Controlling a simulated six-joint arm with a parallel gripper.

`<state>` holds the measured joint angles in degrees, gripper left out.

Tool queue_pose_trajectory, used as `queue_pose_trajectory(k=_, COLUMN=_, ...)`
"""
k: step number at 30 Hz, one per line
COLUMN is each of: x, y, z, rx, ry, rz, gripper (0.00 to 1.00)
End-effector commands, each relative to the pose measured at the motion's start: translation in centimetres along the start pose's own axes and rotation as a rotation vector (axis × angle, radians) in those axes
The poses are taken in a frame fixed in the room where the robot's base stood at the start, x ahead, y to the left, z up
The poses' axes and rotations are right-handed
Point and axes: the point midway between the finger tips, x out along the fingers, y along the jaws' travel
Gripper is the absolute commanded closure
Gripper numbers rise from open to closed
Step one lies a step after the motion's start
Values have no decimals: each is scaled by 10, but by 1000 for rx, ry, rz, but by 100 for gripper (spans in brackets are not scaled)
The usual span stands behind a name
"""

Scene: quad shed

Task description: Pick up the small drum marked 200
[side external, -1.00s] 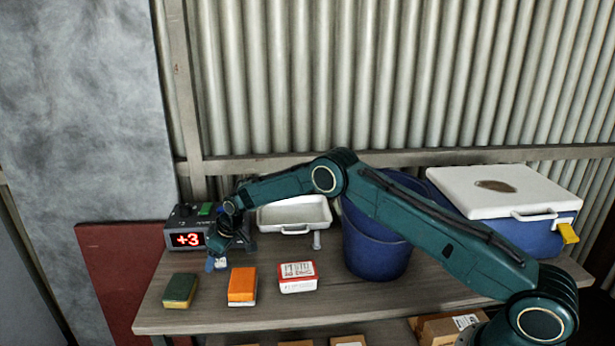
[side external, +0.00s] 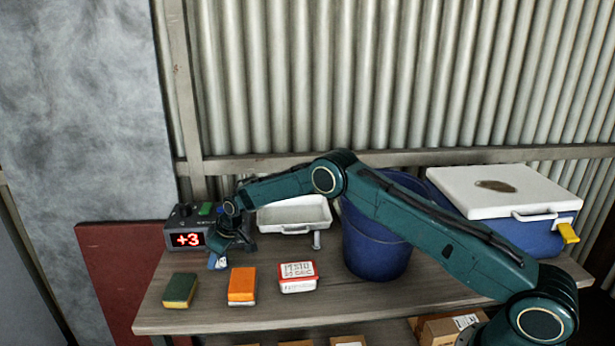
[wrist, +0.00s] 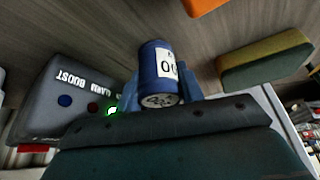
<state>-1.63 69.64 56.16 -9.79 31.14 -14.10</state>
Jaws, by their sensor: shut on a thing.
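The small drum (wrist: 152,72) is blue with a white label; part of its number, "00", shows in the wrist view. It sits between the two blue fingers of my gripper (wrist: 160,88), which is shut on it. In the side view my gripper (side external: 217,260) is at the left part of the bench, in front of the device with the red "+3" display (side external: 187,240). The drum is mostly hidden there, with a small pale patch showing at the fingertips. I cannot tell whether it is clear of the bench top.
A green-yellow sponge (side external: 180,290), an orange sponge (side external: 242,286) and a red-white box (side external: 298,277) lie along the front of the bench (side external: 345,300). A white tray (side external: 318,212), a blue bucket (side external: 377,255) and a white-lidded cooler (side external: 505,192) stand behind and right.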

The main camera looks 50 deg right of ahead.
Motion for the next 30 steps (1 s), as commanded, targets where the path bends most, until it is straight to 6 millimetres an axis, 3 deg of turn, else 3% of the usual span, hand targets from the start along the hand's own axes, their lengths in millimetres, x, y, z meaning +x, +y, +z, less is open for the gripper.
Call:
queue_pose_trajectory(k=8, x=-7, y=0, z=-4, rx=0, ry=2, rz=1, gripper=87)
queue_pose_trajectory(k=14, x=-26, y=0, z=-12, rx=-1, ry=3, rz=1, gripper=87)
queue_pose_trajectory(k=30, x=-126, y=1, z=-57, rx=-1, ry=5, rz=2, gripper=87)
